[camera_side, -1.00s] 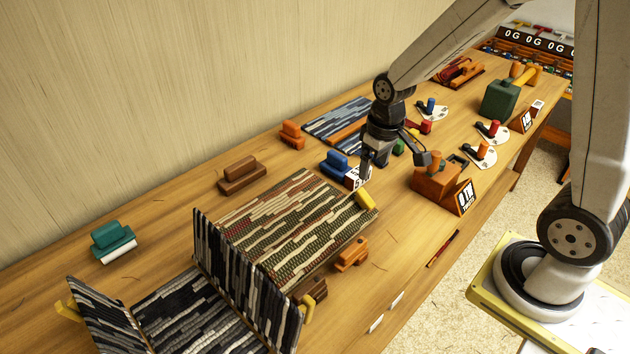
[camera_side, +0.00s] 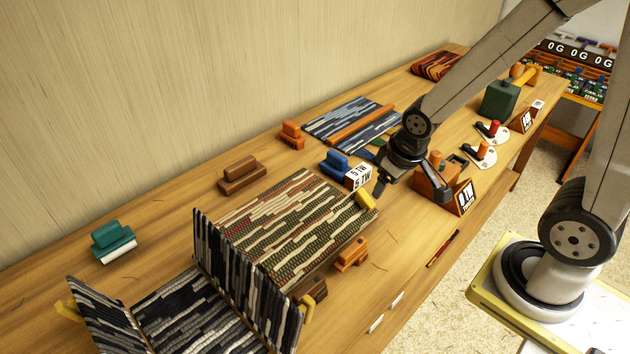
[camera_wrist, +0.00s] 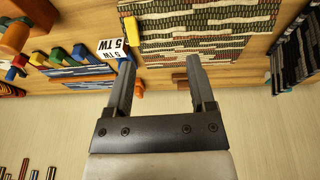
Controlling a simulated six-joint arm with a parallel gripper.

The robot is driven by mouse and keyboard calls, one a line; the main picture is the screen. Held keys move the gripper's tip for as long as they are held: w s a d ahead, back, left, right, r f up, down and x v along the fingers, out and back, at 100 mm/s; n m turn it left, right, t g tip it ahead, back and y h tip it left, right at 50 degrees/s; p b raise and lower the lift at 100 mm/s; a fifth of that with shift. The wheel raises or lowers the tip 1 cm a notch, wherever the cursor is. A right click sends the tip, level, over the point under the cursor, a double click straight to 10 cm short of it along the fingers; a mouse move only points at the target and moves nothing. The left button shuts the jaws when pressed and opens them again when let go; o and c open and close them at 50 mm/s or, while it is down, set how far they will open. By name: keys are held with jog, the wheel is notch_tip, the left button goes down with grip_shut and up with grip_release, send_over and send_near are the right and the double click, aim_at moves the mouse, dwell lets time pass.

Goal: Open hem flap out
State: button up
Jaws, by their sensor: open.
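A woven mat (camera_side: 290,225) in green, cream and red stripes lies flat mid-table, with a yellow tab (camera_side: 366,201) at its right corner. In front of it, a dark grey striped mat (camera_side: 185,310) has two panels standing up, a tall one (camera_side: 245,280) beside the green mat and another (camera_side: 100,315) at the left. Which piece is the hem flap I cannot tell. My gripper (camera_side: 380,188) is above the table just behind the yellow tab. In the wrist view my gripper (camera_wrist: 158,75) is open and empty, with the green mat (camera_wrist: 205,40) beyond it.
A white "5 TW" cube (camera_side: 358,177) and a blue block (camera_side: 337,164) stand close to my gripper. Brown (camera_side: 242,174) and teal (camera_side: 112,238) blocks line the wall side.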

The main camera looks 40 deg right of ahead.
jog(key=t, duration=0.1)
send_near(366, 196)
jog(key=shift+w+d+f+t+y, duration=0.1)
jog(key=shift+w+f+t+y, duration=0.1)
jog(key=shift+f, duration=0.4)
jog(key=shift+w+d+f+t+y, duration=0.1)
jog(key=shift+w+f, duration=0.05)
jog(key=shift+f, duration=0.5)
jog(key=shift+f, duration=0.15)
jog(key=shift+x, duration=3.7)
grip_shut()
